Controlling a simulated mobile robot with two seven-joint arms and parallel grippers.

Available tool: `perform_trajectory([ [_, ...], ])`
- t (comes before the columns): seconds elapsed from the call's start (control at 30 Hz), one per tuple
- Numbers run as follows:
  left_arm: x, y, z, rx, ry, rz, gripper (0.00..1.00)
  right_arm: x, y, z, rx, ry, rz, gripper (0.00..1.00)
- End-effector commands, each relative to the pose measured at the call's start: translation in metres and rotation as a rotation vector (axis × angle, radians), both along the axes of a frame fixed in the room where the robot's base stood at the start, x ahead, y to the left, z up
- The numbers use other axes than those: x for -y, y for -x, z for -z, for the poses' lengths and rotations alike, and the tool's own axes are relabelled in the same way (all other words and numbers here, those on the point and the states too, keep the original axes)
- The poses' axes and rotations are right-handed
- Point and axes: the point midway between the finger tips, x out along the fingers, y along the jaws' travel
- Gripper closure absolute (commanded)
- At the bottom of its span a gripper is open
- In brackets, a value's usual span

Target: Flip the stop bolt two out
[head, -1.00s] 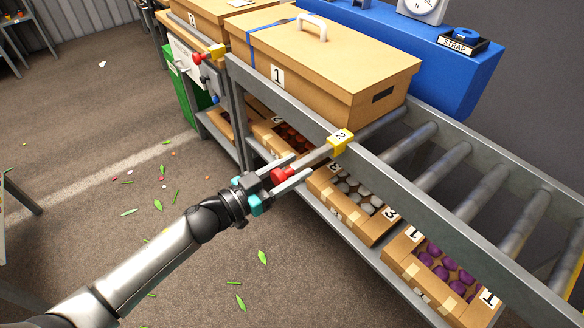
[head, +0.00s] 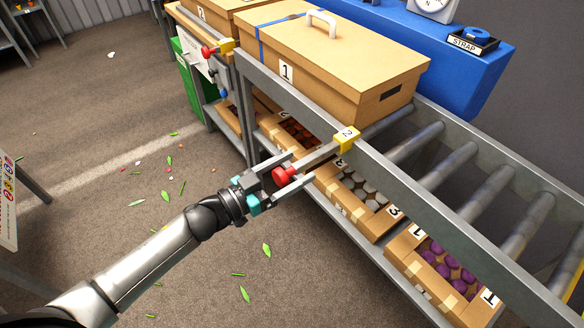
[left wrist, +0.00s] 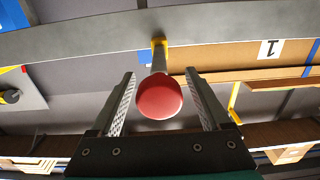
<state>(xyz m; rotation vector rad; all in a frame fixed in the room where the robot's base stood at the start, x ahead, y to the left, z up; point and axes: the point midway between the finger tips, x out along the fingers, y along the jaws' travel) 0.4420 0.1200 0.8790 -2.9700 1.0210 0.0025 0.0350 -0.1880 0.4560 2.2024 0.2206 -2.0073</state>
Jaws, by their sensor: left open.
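The stop bolt two is a grey bar with a red knob (head: 284,174) and a yellow block (head: 346,139) marked 2 on the conveyor's side rail. The bar sticks out from the rail toward my left gripper (head: 283,173). In the left wrist view the red knob (left wrist: 159,96) sits between the two open fingers, with a gap on each side. The left gripper is open around the knob and does not appear to touch it. My right gripper is not in view.
A lidded box marked 1 (head: 335,58) stands on the roller conveyor (head: 425,157). Another red-knobbed bolt (head: 209,52) is at the upper left. Crates (head: 352,195) of bulbs sit on the shelf below. A blue STRAP unit (head: 478,60) stands behind. The floor at left is open, with scattered leaves.

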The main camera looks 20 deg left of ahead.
Motion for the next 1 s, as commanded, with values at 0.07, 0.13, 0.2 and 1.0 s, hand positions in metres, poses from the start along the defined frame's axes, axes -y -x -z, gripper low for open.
perform_trajectory([
  [0.07, 0.0, 0.0, 0.0, 0.001, 0.001, 0.0, 0.2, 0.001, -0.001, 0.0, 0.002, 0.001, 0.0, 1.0],
  [0.13, 0.0, 0.0, 0.0, 0.001, 0.001, 0.0, 0.2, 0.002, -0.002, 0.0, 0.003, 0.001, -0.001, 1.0],
  [0.2, 0.0, 0.0, 0.0, 0.001, 0.001, 0.0, 0.2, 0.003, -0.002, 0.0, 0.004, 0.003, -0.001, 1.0],
  [1.0, -0.069, 0.089, 0.0, -0.004, -0.001, 0.0, 0.2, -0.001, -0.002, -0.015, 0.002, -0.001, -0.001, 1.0],
])
